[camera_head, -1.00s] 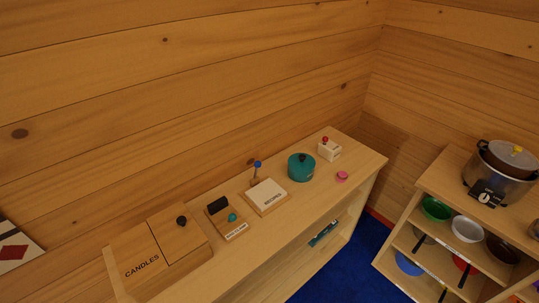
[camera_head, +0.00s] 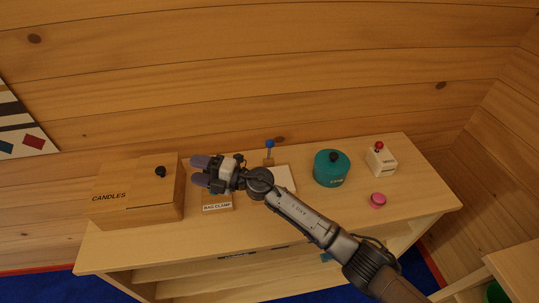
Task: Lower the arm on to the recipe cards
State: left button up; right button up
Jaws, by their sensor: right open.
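The recipe cards (camera_head: 287,180) are a white stack on a wooden base on the shelf top, partly hidden behind my right wrist. A raised arm with a blue knob (camera_head: 270,144) stands upright at the back of that base. My right gripper (camera_head: 197,172) is open and empty. It is left of the cards, over the bag clamp, with its fingers pointing left towards the candles box. My left gripper is not in view.
The wooden candles box (camera_head: 135,205) with a black knob stands at the left. The bag clamp board (camera_head: 217,207) is mostly hidden under my gripper. A teal pot (camera_head: 330,170), a white box with a red knob (camera_head: 381,160) and a pink piece (camera_head: 377,201) stand to the right.

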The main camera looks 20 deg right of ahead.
jog(key=w+d+f+n+g+h+b, duration=0.1)
jog(key=w+d+n+g+h+b, duration=0.15)
jog(key=w+n+g, duration=0.2)
jog(key=m+g+h+b, duration=0.1)
jog(key=g+h+b, duration=0.3)
jog(key=h, duration=0.8)
send_near(269, 148)
jog(key=shift+g+y, duration=0.25)
jog(key=shift+g, duration=0.3)
jog(key=p+x, duration=0.1)
jog(key=x, duration=0.2)
jog(key=w+x, duration=0.1)
jog(key=x, duration=0.2)
jog(key=w+d+p+x, duration=0.1)
jog(key=x, duration=0.3)
jog(key=shift+p, duration=0.35)
jog(key=shift+w+a+f, duration=0.1)
jog(key=shift+f, duration=0.5)
jog(key=shift+c, duration=0.5)
